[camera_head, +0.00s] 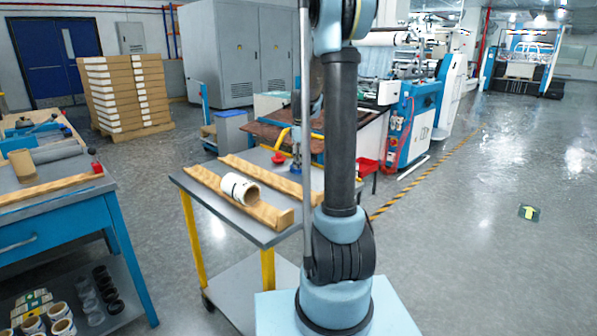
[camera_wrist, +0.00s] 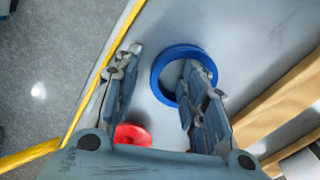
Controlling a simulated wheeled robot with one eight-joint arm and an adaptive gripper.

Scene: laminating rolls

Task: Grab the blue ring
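The blue ring (camera_wrist: 157,72) lies on the grey table top in the wrist view. My gripper (camera_wrist: 163,60) is open above the table, with its fingers well apart. The right finger overlaps the ring's opening and hides its lower right part; I cannot tell whether the fingertip is inside the ring or only above it. The left finger is to the left of the ring, clear of it in the picture. In the head view my gripper (camera_head: 297,150) is low over the far part of the cart, partly behind my arm, with a small bit of blue below it.
A red round object (camera_wrist: 132,135) sits near the gripper's base in the wrist view. Wooden rails (camera_wrist: 275,105) run along the right. In the head view, a white roll (camera_head: 238,188) lies in the near wooden rail (camera_head: 272,213) on the cart.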

